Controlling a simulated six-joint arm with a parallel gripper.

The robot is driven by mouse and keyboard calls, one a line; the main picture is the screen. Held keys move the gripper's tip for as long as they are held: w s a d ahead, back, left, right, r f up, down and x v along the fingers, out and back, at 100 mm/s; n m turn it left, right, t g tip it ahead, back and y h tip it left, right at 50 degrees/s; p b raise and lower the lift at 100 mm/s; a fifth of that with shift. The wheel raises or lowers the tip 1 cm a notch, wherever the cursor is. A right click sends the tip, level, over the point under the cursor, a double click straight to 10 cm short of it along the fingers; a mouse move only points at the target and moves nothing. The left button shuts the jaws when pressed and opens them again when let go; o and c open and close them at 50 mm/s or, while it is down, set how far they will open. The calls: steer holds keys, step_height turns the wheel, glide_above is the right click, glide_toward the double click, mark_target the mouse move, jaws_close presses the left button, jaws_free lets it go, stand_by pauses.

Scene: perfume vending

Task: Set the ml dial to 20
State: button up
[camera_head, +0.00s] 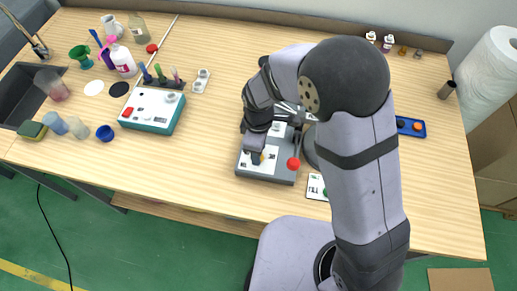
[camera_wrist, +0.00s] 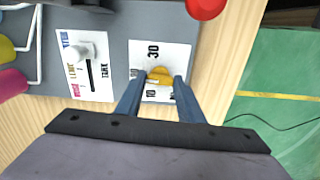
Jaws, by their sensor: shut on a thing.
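The ml dial (camera_wrist: 158,74) is a small yellow knob on a white label with printed numbers, on the grey machine (camera_wrist: 120,22). In the wrist view "30" reads above the dial and "10" below it; other marks near the right finger are partly hidden. My gripper (camera_wrist: 158,84) has one finger on each side of the dial and is shut on it. Which number the dial points to cannot be told. In the head view the machine (camera_head: 266,177) stands near the table's front edge, and my gripper (camera_head: 256,157) reaches down onto it.
A white knob (camera_wrist: 84,50) on a "TANK" label is beside the dial label. A blue tray (camera_head: 410,127) is at right. Bare table lies in front.

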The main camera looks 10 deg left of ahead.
steer(key=shift+r+n, duration=0.1)
steer(key=shift+n, duration=0.3)
steer(key=shift+w, duration=0.1)
steer(key=o, duration=1.1)
steer(key=shift+c, duration=0.2)
steer(key=shift+r+b, duration=0.95)
steer(key=shift+r, duration=2.7)
steer(key=s+d+m, duration=0.4)
steer(key=d+m, duration=0.5)
steer(key=d, duration=0.2)
steer(key=s+d+m, duration=0.4)
steer(key=d+m, duration=0.5)
steer(key=d, duration=0.3)
steer(key=shift+d, duration=0.3)
